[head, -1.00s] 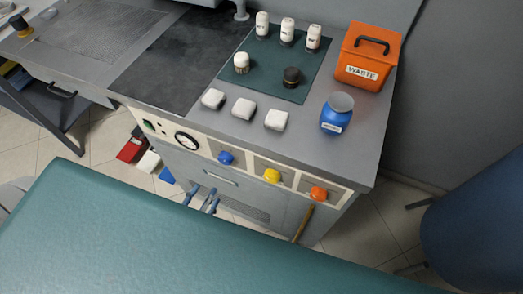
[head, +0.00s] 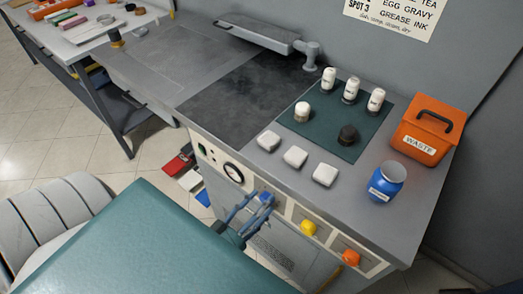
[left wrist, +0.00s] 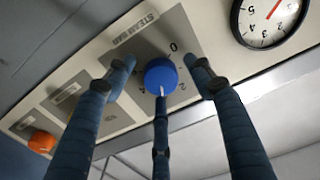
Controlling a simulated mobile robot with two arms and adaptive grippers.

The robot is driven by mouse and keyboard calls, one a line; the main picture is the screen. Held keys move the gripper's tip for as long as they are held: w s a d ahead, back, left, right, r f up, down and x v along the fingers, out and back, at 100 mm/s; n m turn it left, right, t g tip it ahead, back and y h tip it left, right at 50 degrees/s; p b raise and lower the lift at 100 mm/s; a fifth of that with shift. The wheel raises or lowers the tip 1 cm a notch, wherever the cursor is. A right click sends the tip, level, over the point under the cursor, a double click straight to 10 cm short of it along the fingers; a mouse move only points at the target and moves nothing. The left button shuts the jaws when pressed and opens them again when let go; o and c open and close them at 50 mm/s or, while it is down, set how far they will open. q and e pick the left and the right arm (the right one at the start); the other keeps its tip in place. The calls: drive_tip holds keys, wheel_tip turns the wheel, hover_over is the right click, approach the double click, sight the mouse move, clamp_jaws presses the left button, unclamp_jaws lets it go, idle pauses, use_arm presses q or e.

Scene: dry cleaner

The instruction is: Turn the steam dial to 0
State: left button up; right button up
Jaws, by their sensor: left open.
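The steam dial is a round blue knob (head: 266,197) on the cream front panel of the grey steam table, partly hidden by my gripper. In the left wrist view the dial (left wrist: 161,76) is clear, its white pointer turned downward in the picture, away from the printed 0 (left wrist: 173,47) above it. A 2 (left wrist: 182,86) is printed to its lower right. My left gripper (head: 252,205) is open, its blue fingers spread around the dial. One finger overlaps the dial's lower edge in the wrist view; I cannot tell whether it touches. My right gripper is out of view.
A yellow knob (head: 308,228) and an orange knob (head: 351,257) sit farther right on the panel. A round gauge (head: 233,172) is left of the dial. A green padded surface (head: 120,245) fills the near left. White blocks (head: 295,157) lie on the tabletop above.

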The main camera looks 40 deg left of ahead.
use_arm(q)
drive_tip(key=shift+c, duration=0.5)
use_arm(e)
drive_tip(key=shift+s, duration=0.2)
use_arm(q)
drive_tip(key=c, duration=0.9)
drive_tip(key=shift+c, duration=0.7)
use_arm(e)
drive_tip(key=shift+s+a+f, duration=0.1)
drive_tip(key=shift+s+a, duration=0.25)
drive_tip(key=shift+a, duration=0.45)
